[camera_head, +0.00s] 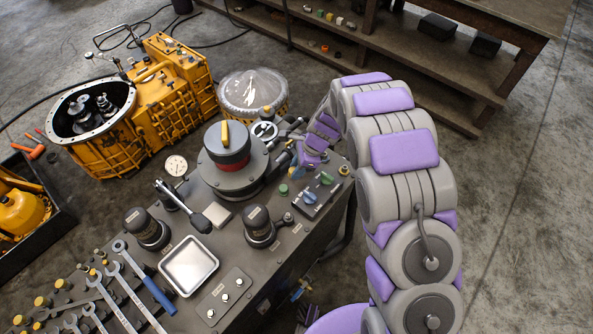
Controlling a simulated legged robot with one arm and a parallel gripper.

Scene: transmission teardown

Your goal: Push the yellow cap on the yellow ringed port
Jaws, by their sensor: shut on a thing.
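My gripper (303,166) reaches down over the right back part of the dark test bench, its purple-padded fingers pointing at the bench top. It is shut on a small yellowish piece at its fingertips, which looks like the yellow cap (296,173); the fingers hide most of it. A small fitting with a yellowish ring (344,171), which may be the yellow ringed port, stands at the bench's right edge, to the right of the fingertips. Whether the cap touches anything below it is too small to tell.
A green cap (283,189) and a valve block with blue and green knobs (318,191) are close to my gripper. A round black and red unit (228,152) stands left. A clear dome (252,91) and an orange transmission housing (150,95) are behind. Wrenches (120,285) lie front left.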

